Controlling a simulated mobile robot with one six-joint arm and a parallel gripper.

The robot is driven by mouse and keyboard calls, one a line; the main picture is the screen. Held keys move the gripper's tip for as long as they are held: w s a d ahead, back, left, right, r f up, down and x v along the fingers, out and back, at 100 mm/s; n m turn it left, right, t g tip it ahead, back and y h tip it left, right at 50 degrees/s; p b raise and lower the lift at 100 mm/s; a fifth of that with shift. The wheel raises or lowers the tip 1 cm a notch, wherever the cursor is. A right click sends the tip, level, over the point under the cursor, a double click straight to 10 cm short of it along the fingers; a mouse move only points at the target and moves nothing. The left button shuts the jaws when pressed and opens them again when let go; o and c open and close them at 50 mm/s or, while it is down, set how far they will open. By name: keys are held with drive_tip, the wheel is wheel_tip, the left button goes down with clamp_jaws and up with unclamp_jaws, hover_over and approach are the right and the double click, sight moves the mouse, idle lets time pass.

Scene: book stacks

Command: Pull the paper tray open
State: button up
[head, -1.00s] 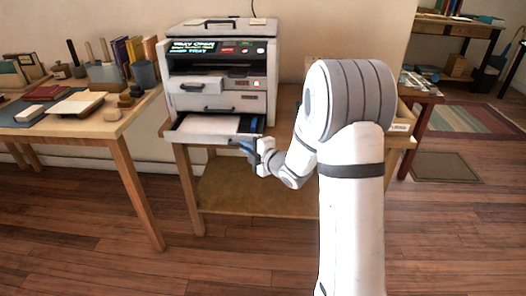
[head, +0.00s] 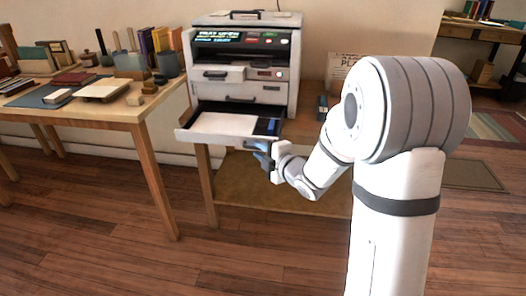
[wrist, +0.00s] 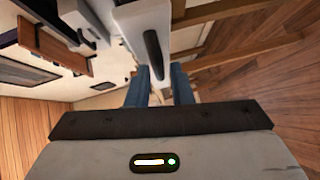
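The grey and white printer (head: 292,75) stands on a wooden table. Its paper tray (head: 186,133) sticks well out of the bottom, with a white sheet (head: 222,124) lying in it. My gripper (head: 262,152) is at the right part of the tray's front and hides the handle in the head view. Finger contact is hard to see.
A side table (head: 140,105) with books, cups and small blocks stands to the left. A white sign (head: 344,68) stands on the printer's table behind my arm. The wooden floor (head: 90,235) in front is clear.

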drive_tip(key=p+v, duration=0.1)
drive_tip(key=v, duration=0.7)
drive_tip(key=shift+w+d+p, duration=0.1)
drive_tip(key=shift+p, duration=0.2)
drive_tip(key=s+d+r+m+g+h+p, duration=0.25)
drive_tip(key=d+r+m+h+p, duration=0.2)
drive_tip(key=r+m+p, duration=0.35)
drive_tip(key=s+d+r+m+g+h+p, duration=0.2)
drive_tip(key=s+d+r+m+h+p, duration=0.25)
drive_tip(key=r+p, duration=0.55)
drive_tip(key=s+a+r+m+g+p, duration=0.1)
drive_tip(key=s+r+m+g+p, duration=0.2)
drive_tip(key=s+r+m+p, duration=0.2)
drive_tip(key=s+a+r+m+g+p, duration=0.2)
drive_tip(key=s+r+m+p, duration=0.3)
drive_tip(key=s, duration=0.7)
wheel_tip(320, 180, up, 2)
drive_tip(key=shift+s+r+g+p, duration=0.1)
drive_tip(key=shift+s+g+p, duration=0.1)
drive_tip(key=shift+g+p, duration=0.6)
